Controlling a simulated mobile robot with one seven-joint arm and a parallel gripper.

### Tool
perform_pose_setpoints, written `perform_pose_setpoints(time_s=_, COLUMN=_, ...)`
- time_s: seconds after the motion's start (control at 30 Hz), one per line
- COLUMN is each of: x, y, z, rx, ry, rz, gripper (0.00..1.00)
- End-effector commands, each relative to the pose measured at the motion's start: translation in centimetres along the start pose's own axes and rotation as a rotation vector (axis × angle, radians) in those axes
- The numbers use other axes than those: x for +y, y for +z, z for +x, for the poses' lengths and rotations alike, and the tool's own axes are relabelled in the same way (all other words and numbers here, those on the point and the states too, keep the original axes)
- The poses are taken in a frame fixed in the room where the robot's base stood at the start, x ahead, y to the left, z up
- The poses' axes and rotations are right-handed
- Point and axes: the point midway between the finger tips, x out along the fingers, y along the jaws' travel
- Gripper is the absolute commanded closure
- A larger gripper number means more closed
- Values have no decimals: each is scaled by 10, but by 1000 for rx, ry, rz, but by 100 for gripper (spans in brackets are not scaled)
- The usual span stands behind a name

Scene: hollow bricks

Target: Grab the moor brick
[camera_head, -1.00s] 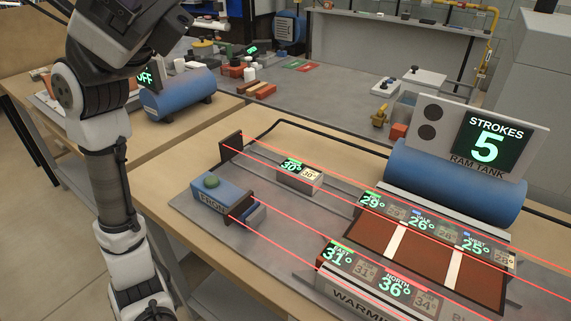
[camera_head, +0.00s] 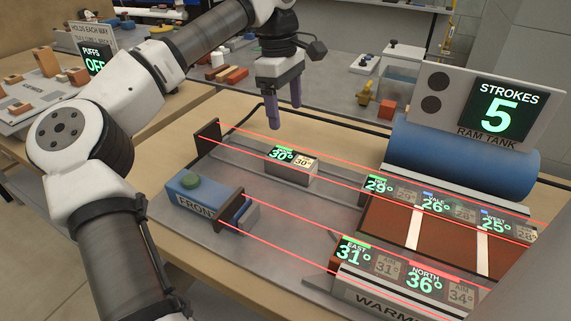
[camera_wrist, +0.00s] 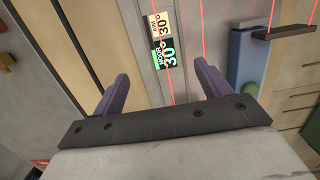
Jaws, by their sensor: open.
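The moor brick (camera_head: 291,175) is a small grey block with a lit display reading 30° beside a second, paler 30° panel. It sits on the grey plate (camera_head: 300,214), left of the brown bed.
Red beam lines cross above the plate, near the brick. A blue "FRONT" block with a green button (camera_head: 191,182) stands at the left. A blue ram tank (camera_head: 465,160) with a "STROKES 5" sign stands at the back right. Other bricks, East (camera_head: 352,253) and North (camera_head: 422,282), stand in front.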

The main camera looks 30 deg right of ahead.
Motion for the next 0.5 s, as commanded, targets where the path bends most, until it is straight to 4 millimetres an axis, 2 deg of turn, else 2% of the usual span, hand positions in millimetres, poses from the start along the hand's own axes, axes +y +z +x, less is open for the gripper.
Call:
perform_pose_setpoints(time_s=0.3, x=-1, y=1, z=60, rx=-6, ry=-1, rz=0, gripper=24)
perform_pose_setpoints(time_s=0.5, x=-1, y=2, z=77, rx=-7, ry=2, rz=1, gripper=24)
